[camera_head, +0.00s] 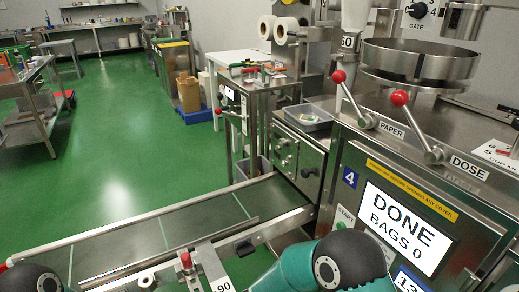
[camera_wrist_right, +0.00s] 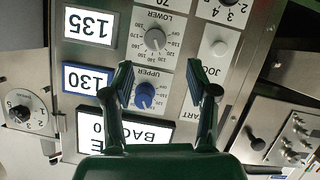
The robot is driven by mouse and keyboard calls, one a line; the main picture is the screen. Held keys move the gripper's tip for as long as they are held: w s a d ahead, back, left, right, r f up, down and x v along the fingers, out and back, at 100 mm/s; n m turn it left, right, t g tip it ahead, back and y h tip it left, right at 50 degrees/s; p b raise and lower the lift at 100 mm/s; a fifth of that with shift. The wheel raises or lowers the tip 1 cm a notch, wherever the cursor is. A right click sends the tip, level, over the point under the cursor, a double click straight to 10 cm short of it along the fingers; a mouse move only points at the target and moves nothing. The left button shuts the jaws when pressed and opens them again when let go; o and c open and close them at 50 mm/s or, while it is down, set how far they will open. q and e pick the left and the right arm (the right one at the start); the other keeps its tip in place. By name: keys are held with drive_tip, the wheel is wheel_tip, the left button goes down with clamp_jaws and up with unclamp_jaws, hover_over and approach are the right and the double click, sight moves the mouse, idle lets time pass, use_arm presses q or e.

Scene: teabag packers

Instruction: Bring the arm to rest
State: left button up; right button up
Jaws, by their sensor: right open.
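My right gripper (camera_wrist_right: 168,82) is open and empty in the right wrist view. Its two fingers point at a machine panel that appears upside down. A blue knob marked UPPER (camera_wrist_right: 145,95) shows between the fingers, nearer the left one; I cannot tell how far apart they are. A grey knob marked LOWER (camera_wrist_right: 155,40) and a pale JOG button (camera_wrist_right: 219,48) lie beyond the fingertips. Neither gripper's fingers show there.
The machine screen (camera_head: 407,228) reads DONE, BAGS 0. Red-knobbed PAPER (camera_head: 352,97) and DOSE (camera_head: 416,124) levers stick out above it. A conveyor (camera_head: 170,230) runs along the lower left. A grey tray (camera_head: 308,117) sits behind. Green floor is open at left.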

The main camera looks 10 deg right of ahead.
drive_tip(key=w+f+n+t+y, duration=0.3)
drive_tip(key=f+y, duration=0.1)
drive_tip(key=f, duration=0.3)
drive_tip(key=s+a+f+n+g+y, duration=0.35)
drive_tip(key=s+a+f+y, duration=0.25)
drive_tip(key=s+f+y, duration=0.4)
drive_tip(key=s+a+n+g+y, duration=0.3)
drive_tip(key=s+a+g, duration=0.1)
drive_tip(key=s, duration=0.7)
wheel_tip(320, 180, up, 14)
drive_tip(key=p, duration=1.5)
drive_tip(key=shift+w+d+f+t, duration=0.15)
drive_tip(key=shift+w+d+t, duration=0.1)
drive_tip(key=shift+w+t, duration=0.1)
